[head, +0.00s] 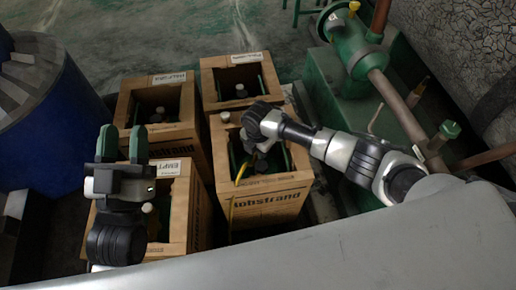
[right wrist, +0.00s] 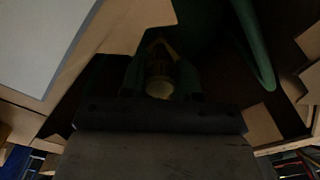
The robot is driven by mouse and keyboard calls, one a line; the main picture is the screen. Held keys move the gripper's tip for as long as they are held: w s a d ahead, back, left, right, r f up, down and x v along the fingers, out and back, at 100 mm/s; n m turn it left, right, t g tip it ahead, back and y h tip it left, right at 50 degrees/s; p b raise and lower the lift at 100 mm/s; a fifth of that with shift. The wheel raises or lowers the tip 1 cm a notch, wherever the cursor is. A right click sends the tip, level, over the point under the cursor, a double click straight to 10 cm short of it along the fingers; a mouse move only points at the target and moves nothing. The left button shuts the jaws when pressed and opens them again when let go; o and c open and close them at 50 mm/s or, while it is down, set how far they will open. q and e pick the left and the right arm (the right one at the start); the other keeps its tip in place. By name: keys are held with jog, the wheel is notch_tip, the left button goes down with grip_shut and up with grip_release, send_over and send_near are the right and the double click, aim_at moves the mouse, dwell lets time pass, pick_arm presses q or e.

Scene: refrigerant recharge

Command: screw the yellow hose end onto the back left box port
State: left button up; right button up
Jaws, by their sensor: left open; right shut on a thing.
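The back left box (head: 152,128) is an open-topped cardboard carton with a dark inside. A small pale knob (head: 158,113) shows in it; I cannot tell whether it is the port. The yellow hose (head: 238,178) rises over the near left part of the front right box. My right gripper (head: 259,163) reaches down into that front right box and is shut on the hose end, largely hidden by the arm. In the dark right wrist view, a yellowish round end (right wrist: 160,84) shows between the fingers. My left gripper (head: 122,143) is open and empty, above the front left box.
The front left box (head: 179,168), front right box (head: 268,195) and back right box (head: 222,66) stand close around. A blue drum (head: 50,125) is at the left. Green machinery with pipes (head: 350,50) stands at the right. Open floor lies behind the boxes.

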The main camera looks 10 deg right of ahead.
jog(key=shift+a+r+m+p, duration=0.1)
jog(key=shift+m+p, duration=0.35)
jog(key=shift+m, duration=0.25)
jog(key=shift+m+p, duration=0.4)
jog(key=shift+m, duration=0.3)
pick_arm(q)
notch_tip(320, 180, down, 6)
jog(key=a+g+y, duration=0.1)
jog(key=g+y, duration=0.1)
jog(key=g, duration=0.3)
jog(key=shift+w+f+g, duration=0.25)
jog(key=shift+w+g, duration=0.15)
pick_arm(e)
jog(key=shift+m, duration=0.4)
pick_arm(q)
jog(key=shift+p, duration=0.3)
pick_arm(e)
jog(key=shift+m+p, duration=0.55)
jog(key=shift+m, duration=0.55)
jog(key=o, duration=1)
pick_arm(q)
jog(key=f+g, duration=0.1)
jog(key=s+f+g, duration=0.1)
jog(key=a+f+g+y, duration=0.1)
jog(key=shift+s+f, duration=0.15)
jog(key=shift+f, duration=0.1)
